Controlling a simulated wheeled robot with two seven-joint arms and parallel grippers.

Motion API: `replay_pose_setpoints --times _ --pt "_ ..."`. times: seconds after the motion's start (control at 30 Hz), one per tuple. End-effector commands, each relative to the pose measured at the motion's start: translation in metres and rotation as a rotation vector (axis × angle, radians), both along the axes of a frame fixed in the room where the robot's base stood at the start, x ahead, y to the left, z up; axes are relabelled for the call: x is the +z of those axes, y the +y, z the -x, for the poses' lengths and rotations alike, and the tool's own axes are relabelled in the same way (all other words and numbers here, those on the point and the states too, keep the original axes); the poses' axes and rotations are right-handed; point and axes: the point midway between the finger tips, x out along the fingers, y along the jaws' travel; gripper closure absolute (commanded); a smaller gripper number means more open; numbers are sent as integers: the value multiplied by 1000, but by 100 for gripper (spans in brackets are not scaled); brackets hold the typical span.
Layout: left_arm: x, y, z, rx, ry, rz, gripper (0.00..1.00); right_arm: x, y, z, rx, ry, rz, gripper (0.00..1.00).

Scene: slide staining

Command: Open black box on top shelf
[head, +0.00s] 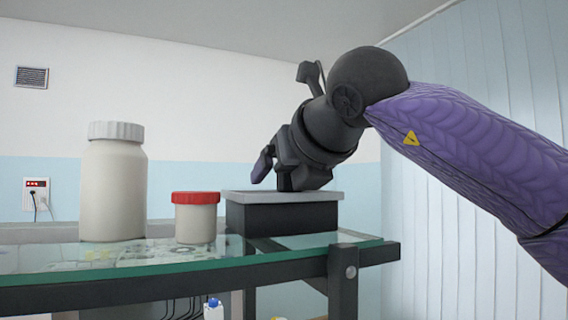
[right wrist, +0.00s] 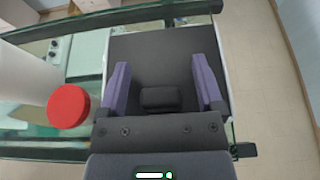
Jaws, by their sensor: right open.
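The black box (head: 282,218) stands on the glass top shelf, near its right end. Its light grey lid or rim (head: 325,196) lies flat along the top. In the right wrist view the top of the box (right wrist: 160,45) is a dark surface with a pale edge at the right. My right gripper (head: 274,180) is just above the box, pointing down. In the right wrist view its two purple fingers (right wrist: 162,80) are apart, with a small dark block (right wrist: 160,98) between them. I cannot tell whether they touch it. My left gripper is out of view.
A tall white bottle (head: 112,190) and a small white jar with a red lid (head: 195,216) stand left of the box. The red lid also shows in the right wrist view (right wrist: 68,106). The glass shelf (head: 200,258) has a dark frame (head: 190,284).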

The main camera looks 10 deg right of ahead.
Motion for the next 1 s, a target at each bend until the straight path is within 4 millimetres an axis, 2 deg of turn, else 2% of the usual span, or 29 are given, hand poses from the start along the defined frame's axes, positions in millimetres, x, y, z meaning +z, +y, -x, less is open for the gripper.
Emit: replay_pose_setpoints --times 0.23,0.63,1.0 --pt "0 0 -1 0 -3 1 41 -1 1 -2 1 -1 -1 15" --pt "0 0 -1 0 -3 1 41 -1 1 -1 1 -1 -1 99" --pt "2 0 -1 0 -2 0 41 0 1 -1 1 2 0 100"
